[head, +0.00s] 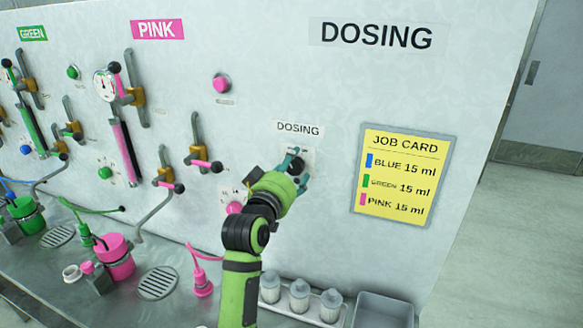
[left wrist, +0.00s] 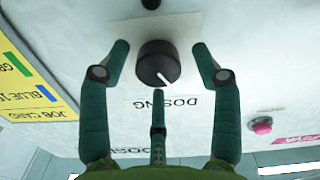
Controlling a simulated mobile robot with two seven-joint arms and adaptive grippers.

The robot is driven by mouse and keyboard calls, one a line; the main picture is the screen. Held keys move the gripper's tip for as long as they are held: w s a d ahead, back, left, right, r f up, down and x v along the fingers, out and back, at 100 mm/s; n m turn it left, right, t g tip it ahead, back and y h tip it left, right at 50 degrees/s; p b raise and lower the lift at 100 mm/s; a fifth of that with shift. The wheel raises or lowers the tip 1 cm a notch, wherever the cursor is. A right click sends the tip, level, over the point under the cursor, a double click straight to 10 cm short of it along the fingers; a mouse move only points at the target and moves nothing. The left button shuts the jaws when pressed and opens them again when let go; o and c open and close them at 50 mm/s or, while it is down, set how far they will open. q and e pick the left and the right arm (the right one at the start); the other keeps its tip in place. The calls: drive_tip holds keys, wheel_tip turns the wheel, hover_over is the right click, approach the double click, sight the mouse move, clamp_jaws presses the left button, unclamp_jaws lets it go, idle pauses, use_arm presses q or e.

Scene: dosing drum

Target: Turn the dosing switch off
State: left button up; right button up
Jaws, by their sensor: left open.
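The dosing switch is a round black knob (left wrist: 157,64) with a white pointer line, on a white plate (left wrist: 186,28) under the DOSING label (head: 298,129). The left wrist view is upside down, and there the pointer slants to the lower right. In the head view the knob (head: 296,166) is partly hidden by my left gripper (head: 297,170). My left gripper's green fingers (left wrist: 160,64) are open, one on each side of the knob with visible gaps. A middle finger stands toward the label side. My right gripper is not in view.
A yellow job card (head: 398,175) hangs right of the switch. A pink button (head: 221,83) and levers (head: 199,144) are to the left. Below, a tray (head: 316,311) of several white-capped bottles, a grey bin (head: 383,309) and a pink container (head: 115,256) stand on the counter.

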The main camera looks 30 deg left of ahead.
use_arm(q)
drive_tip(key=v, duration=0.7)
drive_tip(key=shift+s, duration=0.2)
drive_tip(key=shift+w, duration=0.1)
